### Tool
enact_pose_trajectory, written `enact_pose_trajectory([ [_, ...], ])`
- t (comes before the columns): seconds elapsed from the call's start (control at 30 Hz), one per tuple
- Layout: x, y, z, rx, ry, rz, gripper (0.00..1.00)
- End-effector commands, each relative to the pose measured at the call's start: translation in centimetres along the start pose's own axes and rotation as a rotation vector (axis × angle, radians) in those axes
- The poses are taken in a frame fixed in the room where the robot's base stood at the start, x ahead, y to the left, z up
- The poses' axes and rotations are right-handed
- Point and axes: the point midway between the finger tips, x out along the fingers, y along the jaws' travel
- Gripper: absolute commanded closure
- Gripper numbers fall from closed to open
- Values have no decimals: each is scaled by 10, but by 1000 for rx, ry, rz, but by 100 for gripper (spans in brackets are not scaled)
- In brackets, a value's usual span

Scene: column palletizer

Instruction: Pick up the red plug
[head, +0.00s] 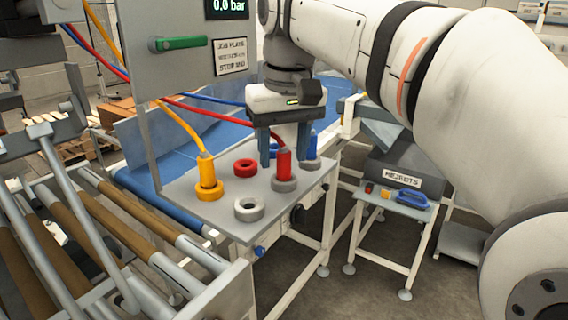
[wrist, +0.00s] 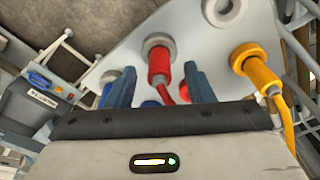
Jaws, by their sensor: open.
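The red plug (head: 283,164) stands upright in a grey ring socket (head: 285,186) on a grey panel, with a red hose running from its top. My gripper (head: 284,158) is open, pointing down, its two blue fingers apart behind the plug in the head view. In the wrist view the red plug (wrist: 159,62) appears ahead of and between the fingertips of my gripper (wrist: 160,70), touching neither. The fingers do not clearly enclose it.
A yellow plug (head: 207,172) sits in a yellow socket. A red ring (head: 245,168) and a white ring (head: 249,208) are empty. A blue plug (head: 313,147) is close behind my gripper. Hoses cross the panel's back. A rejects stand (head: 392,203) is at right.

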Motion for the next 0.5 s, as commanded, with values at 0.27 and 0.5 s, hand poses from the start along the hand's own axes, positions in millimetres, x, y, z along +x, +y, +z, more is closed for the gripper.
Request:
enact_pose_trajectory([
  [0.27, 9, 1, 0, 1, 1, 0, 52],
  [0.5, 9, 1, 0, 1, 1, 0, 67],
])
